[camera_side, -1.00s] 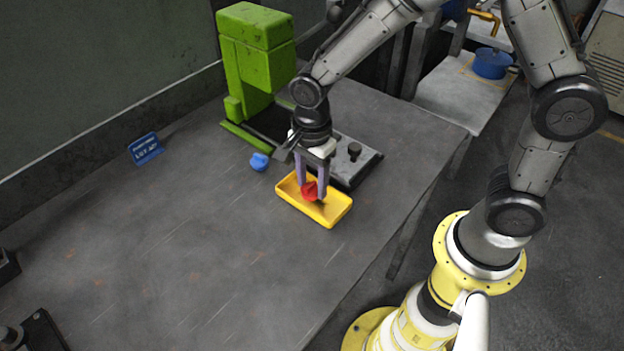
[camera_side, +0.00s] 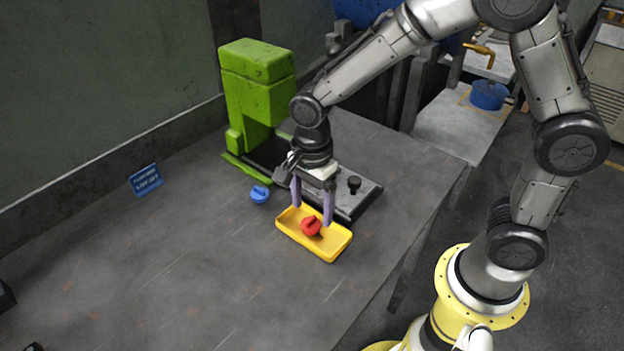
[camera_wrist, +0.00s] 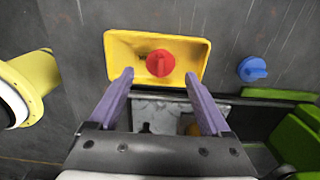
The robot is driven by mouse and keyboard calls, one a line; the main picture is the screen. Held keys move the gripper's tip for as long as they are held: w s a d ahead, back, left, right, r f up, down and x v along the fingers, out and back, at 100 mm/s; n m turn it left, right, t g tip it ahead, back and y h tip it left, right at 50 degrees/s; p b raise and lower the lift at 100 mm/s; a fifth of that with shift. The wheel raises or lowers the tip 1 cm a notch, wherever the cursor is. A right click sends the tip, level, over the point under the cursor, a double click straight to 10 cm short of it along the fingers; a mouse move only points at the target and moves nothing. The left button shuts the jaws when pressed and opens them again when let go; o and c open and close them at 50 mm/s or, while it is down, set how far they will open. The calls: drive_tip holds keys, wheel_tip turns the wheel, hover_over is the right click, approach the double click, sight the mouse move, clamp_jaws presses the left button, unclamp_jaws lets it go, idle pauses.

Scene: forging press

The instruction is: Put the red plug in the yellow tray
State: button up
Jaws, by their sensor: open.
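The red plug (camera_side: 311,226) lies inside the yellow tray (camera_side: 332,250), near its middle. In the wrist view the red plug (camera_wrist: 160,64) rests on the floor of the yellow tray (camera_wrist: 120,42), with tray floor showing around it. My gripper (camera_side: 312,217) is open and empty, with its purple fingers above the tray, one on each side. In the wrist view the open fingers of my gripper (camera_wrist: 160,76) reach toward the tray's near edge, apart from the plug.
A blue plug (camera_side: 259,194) lies on the table left of the tray. A green press (camera_side: 255,95) and a dark plate with a black knob (camera_side: 354,184) stand behind the tray. A blue sign (camera_side: 146,179) stands farther left.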

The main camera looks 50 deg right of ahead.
sight(312, 218)
wheel_tip(312, 218, up, 9)
drive_tip(key=s+d+r+n+t, duration=0.2)
drive_tip(key=s+d+r+n, duration=0.1)
drive_tip(key=s+n, duration=0.5)
drive_tip(key=s+d+r+n+t, duration=0.3)
drive_tip(key=s+d+n, duration=0.3)
drive_tip(key=s+n, duration=0.2)
drive_tip(key=shift+s+d+n+t, duration=0.3)
drive_tip(key=shift+s+n, duration=0.1)
drive_tip(key=shift+n, duration=0.6)
